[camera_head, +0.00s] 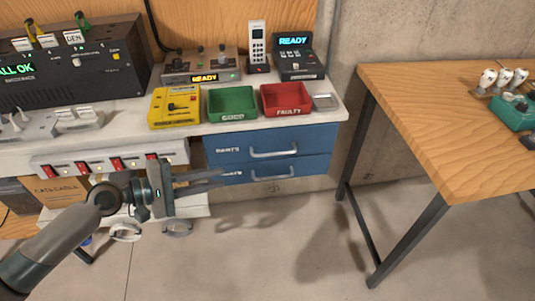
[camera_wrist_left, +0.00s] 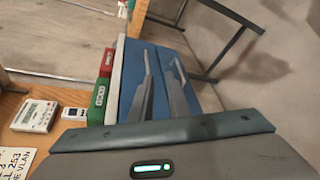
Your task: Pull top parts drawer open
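The top parts drawer (camera_head: 235,148) is a blue front under the counter, labelled PARTS, with a pale bar handle (camera_head: 273,154). It looks closed. A second blue drawer (camera_head: 310,166) with a similar handle is just below. My left gripper (camera_head: 223,179) is at the left part of the lower drawer front in the head view, left of and below the top handle. Its two fingers are apart with nothing between them. In the left wrist view, the open left gripper (camera_wrist_left: 160,82) points toward both drawers, and the top handle (camera_wrist_left: 148,62) shows beyond the fingers. My right gripper is out of view.
On the counter above stand a yellow box (camera_head: 175,107), a green tray (camera_head: 232,102) and a red tray (camera_head: 286,99). A switch strip (camera_head: 110,163) is left of the drawers. A wooden table (camera_head: 440,110) stands at right. The floor before the drawers is clear.

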